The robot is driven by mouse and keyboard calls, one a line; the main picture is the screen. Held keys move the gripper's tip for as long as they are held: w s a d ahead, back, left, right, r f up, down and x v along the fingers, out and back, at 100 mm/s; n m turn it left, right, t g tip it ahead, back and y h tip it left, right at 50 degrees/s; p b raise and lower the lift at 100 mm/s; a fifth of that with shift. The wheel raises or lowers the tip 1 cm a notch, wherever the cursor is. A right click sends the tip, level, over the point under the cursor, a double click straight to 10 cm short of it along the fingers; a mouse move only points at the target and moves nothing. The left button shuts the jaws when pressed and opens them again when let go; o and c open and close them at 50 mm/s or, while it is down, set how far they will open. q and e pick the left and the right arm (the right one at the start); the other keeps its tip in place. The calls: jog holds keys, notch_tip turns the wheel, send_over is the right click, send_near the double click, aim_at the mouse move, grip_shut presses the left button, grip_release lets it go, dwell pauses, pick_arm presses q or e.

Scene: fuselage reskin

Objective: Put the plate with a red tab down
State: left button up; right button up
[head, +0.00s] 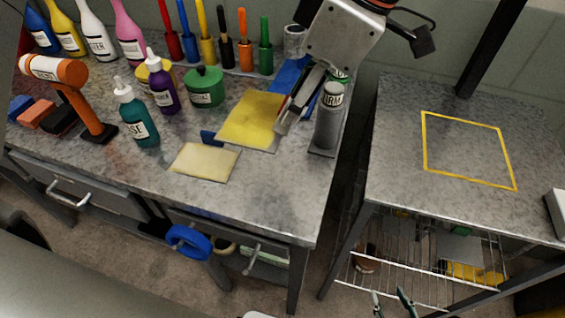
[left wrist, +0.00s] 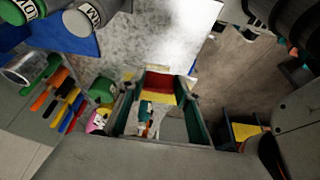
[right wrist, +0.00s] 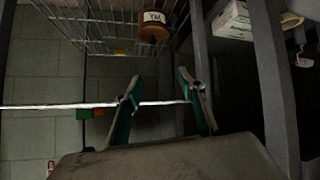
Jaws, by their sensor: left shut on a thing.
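A yellow plate (head: 252,118) is at the right part of the left bench. My left gripper (head: 284,122) is at its right edge and shut on it. In the left wrist view a red tab (left wrist: 160,82) sits between the fingers (left wrist: 160,108), with a yellow strip below it. The head view hides the tab, and I cannot tell whether the plate touches the bench. A cream plate (head: 204,162) lies in front, with a blue tab (head: 210,137) at its back edge. My right gripper (head: 392,302) is low by the wire shelf, open and empty; it also shows in the right wrist view (right wrist: 165,92).
A grey labelled can (head: 329,115) stands just right of my left gripper. Bottles, a green tub (head: 204,87) and an orange hammer (head: 65,85) stand left on the bench. A yellow outlined square (head: 465,150) on the right table is empty. A gap separates the tables.

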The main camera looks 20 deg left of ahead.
pick_arm(q)
notch_tip(320, 180, down, 10)
jog(key=shift+r+b, duration=0.2)
jog(key=shift+b, duration=0.5)
jog(key=shift+w+f, duration=0.15)
jog(key=shift+f, duration=0.2)
jog(key=shift+f+b, duration=0.35)
jog(key=shift+f, duration=1.95)
jog(key=shift+r, duration=0.1)
pick_arm(e)
jog(key=shift+w+d+f, duration=0.3)
jog(key=shift+w+f, duration=0.15)
jog(key=shift+f, duration=0.15)
pick_arm(q)
jog(key=o, duration=1)
jog(key=shift+c, duration=0.2)
jog(key=o, duration=0.3)
